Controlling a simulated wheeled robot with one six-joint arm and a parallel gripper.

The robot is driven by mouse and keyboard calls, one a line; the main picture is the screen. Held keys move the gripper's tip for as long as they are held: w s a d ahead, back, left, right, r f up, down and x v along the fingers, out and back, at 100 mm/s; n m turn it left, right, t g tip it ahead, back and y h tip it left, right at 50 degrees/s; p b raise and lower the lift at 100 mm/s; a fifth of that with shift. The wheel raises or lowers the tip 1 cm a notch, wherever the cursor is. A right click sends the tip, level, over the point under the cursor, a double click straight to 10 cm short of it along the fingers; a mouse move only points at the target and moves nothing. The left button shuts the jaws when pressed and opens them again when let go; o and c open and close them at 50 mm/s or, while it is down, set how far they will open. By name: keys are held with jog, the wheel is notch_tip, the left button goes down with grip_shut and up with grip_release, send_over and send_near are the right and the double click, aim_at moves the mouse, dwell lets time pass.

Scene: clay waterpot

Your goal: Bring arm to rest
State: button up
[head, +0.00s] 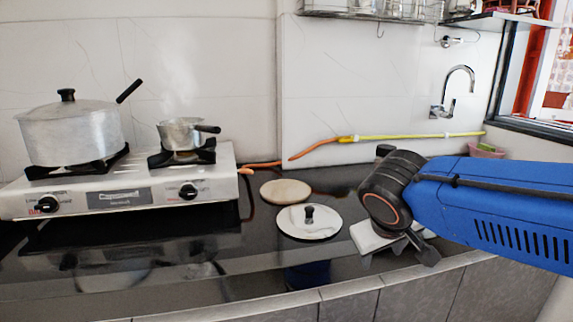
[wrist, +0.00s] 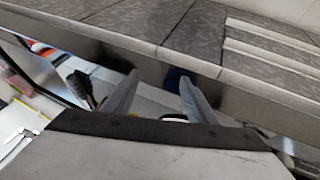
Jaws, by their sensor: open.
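My blue arm (head: 490,205) reaches in from the right side of the head view and ends at a black wrist joint over the right part of the dark counter. Below that joint, my gripper (head: 428,252) hangs low near the counter's front edge, partly hidden by the wrist. In the wrist view, the two grey fingers of my gripper (wrist: 157,78) stand apart with nothing between them. Beyond them shows a grey tiled surface with a pale edge. I cannot tell in the head view whether the gripper touches the counter.
A lid with a black knob (head: 322,232) lies left of my gripper, with a round tan disc (head: 285,191) behind it. A stove (head: 120,195) carries a large pot (head: 70,135) and a small steaming pot (head: 180,134). A tap (head: 443,112) and yellow hose (head: 415,136) are behind.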

jog(key=s+d+f+m+y, duration=0.1)
jog(key=s+d+f, duration=0.3)
jog(key=s, duration=0.2)
jog(key=s+d+f+m+g+y, duration=0.1)
jog(key=s+d+f+m, duration=0.1)
jog(key=s+d+f, duration=0.2)
jog(key=s, duration=0.3)
jog(key=shift+s+d+f, duration=0.15)
jog(key=shift+d+f, duration=0.05)
jog(key=shift+f, duration=0.05)
